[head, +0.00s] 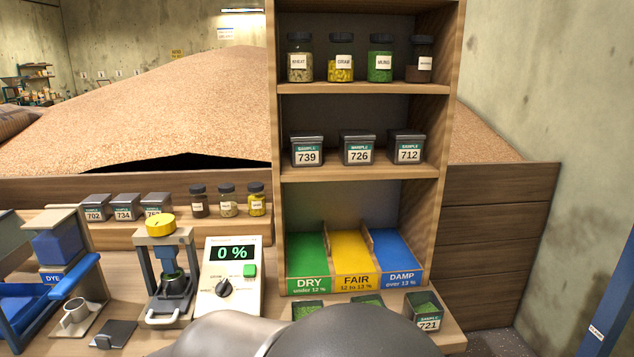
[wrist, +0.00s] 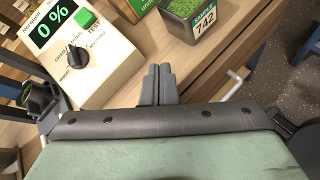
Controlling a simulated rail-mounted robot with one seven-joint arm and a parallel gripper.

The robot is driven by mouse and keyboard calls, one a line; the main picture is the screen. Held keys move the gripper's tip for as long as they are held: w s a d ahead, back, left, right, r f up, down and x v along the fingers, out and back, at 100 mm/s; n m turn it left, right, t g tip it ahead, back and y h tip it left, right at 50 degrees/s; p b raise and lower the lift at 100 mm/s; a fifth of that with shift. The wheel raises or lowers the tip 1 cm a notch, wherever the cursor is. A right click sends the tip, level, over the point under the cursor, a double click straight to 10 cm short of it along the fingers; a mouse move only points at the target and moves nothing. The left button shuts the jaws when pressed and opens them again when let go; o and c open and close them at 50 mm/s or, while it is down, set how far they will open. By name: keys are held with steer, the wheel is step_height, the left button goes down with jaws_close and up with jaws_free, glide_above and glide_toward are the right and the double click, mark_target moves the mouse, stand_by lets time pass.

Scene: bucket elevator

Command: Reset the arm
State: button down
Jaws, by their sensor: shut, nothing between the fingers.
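My gripper (wrist: 158,72) shows in the wrist view with its two dark fingers together and nothing between them. It is over the wooden bench, right of the moisture meter (wrist: 85,75) and below and left of an open sample box marked 742 (wrist: 203,22). In the head view my arm covers the bottom middle and the fingers are hidden. The moisture meter (head: 230,282) there reads 0 %.
A shelf (head: 360,174) holds jars, lidded sample boxes and DRY, FAIR and DAMP bins (head: 352,262). Open box 721 (head: 427,312) stands at the bench's right. A yellow-topped press (head: 168,270) and blue dye stand (head: 55,250) are left. Free air lies before the shelf.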

steer(key=s+d+r+m+g+h+p, duration=0.1)
steer(key=s+d+r+m+g+p, duration=0.15)
steer(key=d+m, duration=0.55)
steer(key=s+d+r+m+g+h+p, duration=0.1)
steer(key=s+d+m+g, duration=0.2)
steer(key=d, duration=1)
steer(key=s+d+r+m+g+y+p, duration=0.2)
steer(key=s+d+m+g+y+p, duration=0.2)
steer(key=s+d+m, duration=0.4)
steer(key=shift+s+d+m+g+y, duration=0.15)
steer(key=shift+s+m+g+y, duration=0.85)
steer(key=shift+s+m, duration=2.45)
steer(key=shift+w+r+m+t+y, duration=0.1)
steer(key=shift+w+m+t+y, duration=0.25)
steer(key=shift+w+m, duration=0.45)
